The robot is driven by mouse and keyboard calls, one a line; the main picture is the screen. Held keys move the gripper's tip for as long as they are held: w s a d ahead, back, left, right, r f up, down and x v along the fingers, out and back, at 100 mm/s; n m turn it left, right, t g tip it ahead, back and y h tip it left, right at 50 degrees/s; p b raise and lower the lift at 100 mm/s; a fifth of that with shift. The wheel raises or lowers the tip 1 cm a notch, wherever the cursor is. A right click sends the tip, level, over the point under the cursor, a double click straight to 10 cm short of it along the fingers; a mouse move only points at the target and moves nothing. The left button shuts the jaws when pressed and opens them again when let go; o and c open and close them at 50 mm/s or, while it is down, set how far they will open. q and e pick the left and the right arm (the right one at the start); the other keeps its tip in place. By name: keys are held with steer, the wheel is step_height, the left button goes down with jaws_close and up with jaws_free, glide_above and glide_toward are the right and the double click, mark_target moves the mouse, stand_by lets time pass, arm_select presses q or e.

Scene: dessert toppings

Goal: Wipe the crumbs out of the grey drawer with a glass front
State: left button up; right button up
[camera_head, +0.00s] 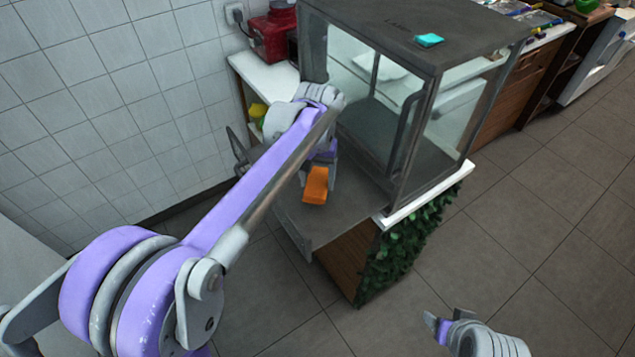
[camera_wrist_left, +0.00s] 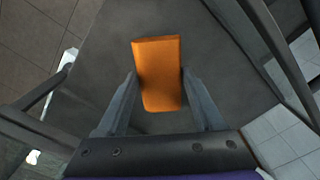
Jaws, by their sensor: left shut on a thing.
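My left gripper (camera_head: 318,184) is shut on an orange block (camera_head: 315,190), which looks like a sponge. In the left wrist view the block (camera_wrist_left: 158,75) sits between the two fingers (camera_wrist_left: 158,100), over a grey surface. That surface is the bare floor of the grey drawer (camera_head: 335,222), which extends from the glass-sided grey case (camera_head: 425,95). I cannot tell whether the block touches it. I make out no crumbs; my arm hides part of the drawer. My right gripper (camera_head: 446,325) is at the lower right, away from the case; its opening is unclear.
A teal block (camera_head: 429,40) lies on top of the case. A dark handle (camera_head: 405,130) stands along the glass. A white counter (camera_head: 262,75) with a red appliance (camera_head: 272,35) is behind, by the tiled wall. Green foliage (camera_head: 410,240) covers the base's side. The right floor is clear.

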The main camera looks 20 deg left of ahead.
arm_select(q)
step_height(320, 180, up, 2)
steer(key=shift+d+r+p, duration=0.1)
steer(key=shift+p, duration=0.35)
steer(key=shift+r+p, duration=0.5)
steer(key=shift+r, duration=0.35)
steer(key=shift+s, duration=0.1)
